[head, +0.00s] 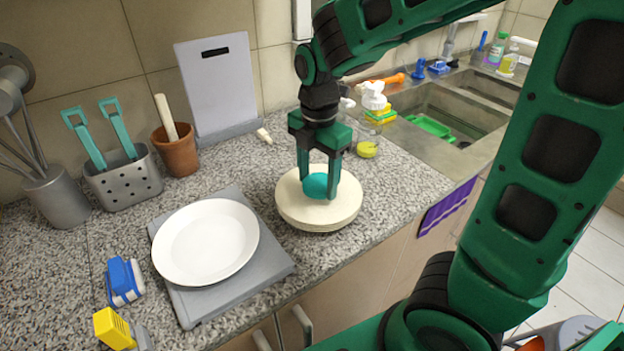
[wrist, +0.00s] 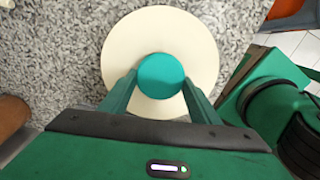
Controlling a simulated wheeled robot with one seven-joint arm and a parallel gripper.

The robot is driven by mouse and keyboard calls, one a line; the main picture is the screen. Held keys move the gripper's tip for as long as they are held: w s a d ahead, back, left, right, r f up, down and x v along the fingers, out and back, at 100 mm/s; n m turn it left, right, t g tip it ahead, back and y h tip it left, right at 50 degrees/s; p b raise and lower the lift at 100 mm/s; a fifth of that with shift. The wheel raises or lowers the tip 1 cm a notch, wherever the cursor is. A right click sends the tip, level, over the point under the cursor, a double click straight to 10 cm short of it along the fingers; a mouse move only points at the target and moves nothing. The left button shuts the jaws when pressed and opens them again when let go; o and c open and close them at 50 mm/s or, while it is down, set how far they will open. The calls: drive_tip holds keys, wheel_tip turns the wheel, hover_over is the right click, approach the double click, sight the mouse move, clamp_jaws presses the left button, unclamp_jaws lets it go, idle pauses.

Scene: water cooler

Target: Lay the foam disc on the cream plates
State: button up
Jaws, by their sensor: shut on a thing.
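The foam disc (head: 317,186) is teal and round, and sits between the fingers of my gripper (head: 319,190). It also shows in the wrist view (wrist: 161,77), with a finger of my gripper (wrist: 160,92) on each side. My gripper is shut on the disc and points down. The cream plates (head: 293,210) form a low round stack on the counter, and their pale top shows in the wrist view (wrist: 190,35). The disc is over the middle of the top plate. I cannot tell whether it touches the plate.
A white plate (head: 206,242) lies on a grey board (head: 230,292) left of the stack. A blue-and-white brush (head: 123,281) and a yellow one (head: 114,329) lie front left. A metal basket (head: 126,180), clay pot (head: 177,153) and sink (head: 432,120) are farther back.

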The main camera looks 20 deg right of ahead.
sight(317, 183)
drive_tip(key=shift+f, duration=0.25)
drive_tip(key=o, duration=1)
drive_tip(key=shift+r, duration=0.1)
wheel_tip(317, 183, up, 12)
